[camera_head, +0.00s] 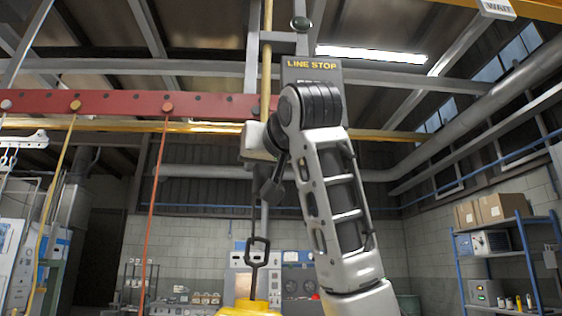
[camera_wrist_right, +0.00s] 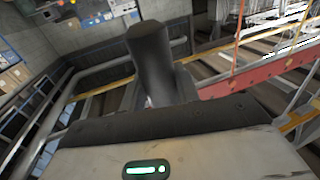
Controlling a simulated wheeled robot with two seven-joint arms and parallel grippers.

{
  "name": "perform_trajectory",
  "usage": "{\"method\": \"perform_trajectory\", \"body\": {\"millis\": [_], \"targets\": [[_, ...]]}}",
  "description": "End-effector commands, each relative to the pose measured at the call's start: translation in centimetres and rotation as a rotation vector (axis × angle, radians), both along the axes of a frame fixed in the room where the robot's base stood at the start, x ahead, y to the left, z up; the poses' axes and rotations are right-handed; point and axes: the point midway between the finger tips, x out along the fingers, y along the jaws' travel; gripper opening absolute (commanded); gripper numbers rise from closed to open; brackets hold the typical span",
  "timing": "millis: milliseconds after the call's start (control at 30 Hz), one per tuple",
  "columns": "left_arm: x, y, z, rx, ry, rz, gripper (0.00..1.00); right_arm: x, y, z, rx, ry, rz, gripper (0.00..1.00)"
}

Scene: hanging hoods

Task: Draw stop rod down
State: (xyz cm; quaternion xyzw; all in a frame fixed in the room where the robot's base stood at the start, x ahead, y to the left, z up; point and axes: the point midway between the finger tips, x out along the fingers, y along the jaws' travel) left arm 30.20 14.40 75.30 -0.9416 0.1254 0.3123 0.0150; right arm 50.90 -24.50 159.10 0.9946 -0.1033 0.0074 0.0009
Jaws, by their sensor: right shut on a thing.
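A yellowish upright rod (camera_head: 267,75) runs down beside the box marked LINE STOP (camera_head: 298,65) in the head view, passing behind my right wrist. A grey length (camera_head: 263,218) shows below my gripper; I cannot tell whether it is the same rod. My right gripper (camera_head: 272,185) is shut at this upright, with its fingers partly hidden. In the right wrist view a thick dark cylinder (camera_wrist_right: 155,65) stands just beyond the gripper's palm; its contact with the fingers is not clear. My left gripper is not in view.
A red beam (camera_head: 120,104) with hanging yellow (camera_head: 55,190) and red (camera_head: 156,215) cords spans the left. A dark hook loop (camera_head: 257,250) stands above a yellow block (camera_head: 247,306). A blue shelf rack (camera_head: 520,255) holds boxes at right.

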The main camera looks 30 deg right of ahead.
Motion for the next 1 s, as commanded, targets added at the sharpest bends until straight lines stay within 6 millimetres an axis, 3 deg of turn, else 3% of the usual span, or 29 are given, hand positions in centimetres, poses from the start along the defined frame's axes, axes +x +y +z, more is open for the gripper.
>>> {"method": "perform_trajectory", "body": {"millis": [200,233,300,667,767,1000], "targets": [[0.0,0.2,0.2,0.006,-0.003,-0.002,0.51,0.4,0.2,-0.7,0.003,0.027,0.001,0.0],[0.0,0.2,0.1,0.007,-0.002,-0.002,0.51,0.4,0.2,-0.7,0.003,0.027,0.001,0.4],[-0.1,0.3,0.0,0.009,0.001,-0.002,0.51,0.4,0.1,-0.7,0.002,0.025,0.001,0.53],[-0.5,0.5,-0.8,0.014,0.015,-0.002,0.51,-0.3,0.1,-0.5,0.002,0.017,-0.001,0.53],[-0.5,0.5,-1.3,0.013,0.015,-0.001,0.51,-1.6,0.4,-0.6,0.001,0.015,0.0,0.53],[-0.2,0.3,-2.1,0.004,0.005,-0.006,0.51,-7.1,1.7,-0.7,0.001,0.013,0.001,0.53]]}}
